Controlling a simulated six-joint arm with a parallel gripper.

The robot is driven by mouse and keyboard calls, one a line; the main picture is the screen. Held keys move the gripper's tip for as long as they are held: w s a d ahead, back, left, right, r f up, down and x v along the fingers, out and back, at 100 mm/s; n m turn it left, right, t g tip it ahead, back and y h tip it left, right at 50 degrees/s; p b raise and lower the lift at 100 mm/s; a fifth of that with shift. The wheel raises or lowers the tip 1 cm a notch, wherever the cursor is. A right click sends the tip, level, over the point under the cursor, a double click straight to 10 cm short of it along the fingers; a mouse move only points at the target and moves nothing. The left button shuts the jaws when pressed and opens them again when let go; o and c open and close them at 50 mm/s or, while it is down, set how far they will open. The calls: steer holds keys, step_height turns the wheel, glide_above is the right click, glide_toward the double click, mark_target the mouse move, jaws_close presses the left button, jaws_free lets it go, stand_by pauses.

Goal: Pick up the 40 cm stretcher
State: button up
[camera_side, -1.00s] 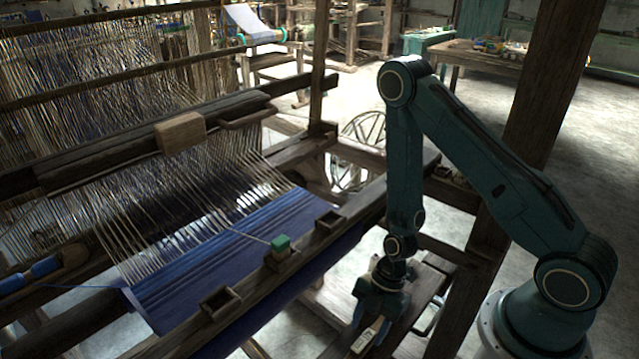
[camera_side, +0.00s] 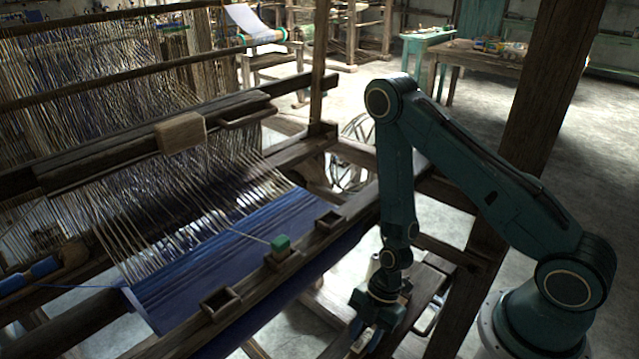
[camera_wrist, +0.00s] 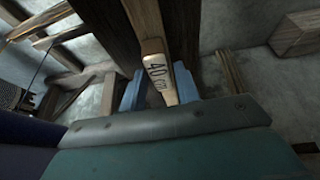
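The 40 cm stretcher (camera_wrist: 157,78) is a pale wooden bar with "40 cm" marked on its near end, seen in the wrist view. In the side view its light end (camera_side: 362,341) shows low in the picture, at the wooden bench. My gripper (camera_side: 366,330) points down over it, with one finger on each side of the bar. In the wrist view the blue fingertips (camera_wrist: 158,84) are close beside the bar. I cannot tell whether they touch it or a narrow gap is left.
The loom's blue cloth (camera_side: 235,255) and front beam (camera_side: 255,283) lie left of my gripper. A thick wooden post (camera_side: 530,130) stands behind my arm. A pale spool (camera_side: 373,264) shows just behind my wrist. A wooden block (camera_wrist: 296,33) is at the wrist view's right.

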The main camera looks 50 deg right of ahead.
mark_target(365, 338)
jaws_close()
steer(key=shift+r, duration=0.1)
step_height(365, 338, up, 20)
stand_by(1.3)
stand_by(0.7)
